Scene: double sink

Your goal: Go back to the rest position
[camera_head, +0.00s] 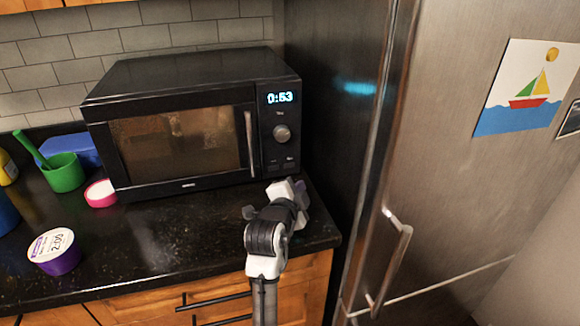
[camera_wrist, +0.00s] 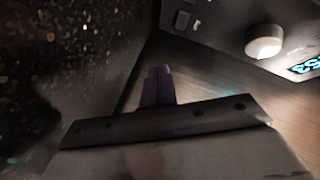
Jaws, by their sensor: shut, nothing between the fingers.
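My gripper (camera_head: 301,187) is at the right end of the counter, in front of the lower right corner of the black microwave (camera_head: 180,185). Its purple fingers (camera_wrist: 157,88) are together and empty in the wrist view. In the head view the wrist mostly hides them. The microwave door is closed, and its display reads 0:53. Its knob (camera_wrist: 264,41) shows at the upper right of the wrist view. I cannot tell whether the fingers touch the microwave.
The steel fridge (camera_head: 450,180) with its handle (camera_head: 392,262) stands close on the right. On the left of the dark counter (camera_head: 150,250) are a purple cup (camera_head: 56,257), a pink-rimmed lid (camera_head: 100,200), a green cup (camera_head: 65,178) and a blue box (camera_head: 80,148). The front middle counter is clear.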

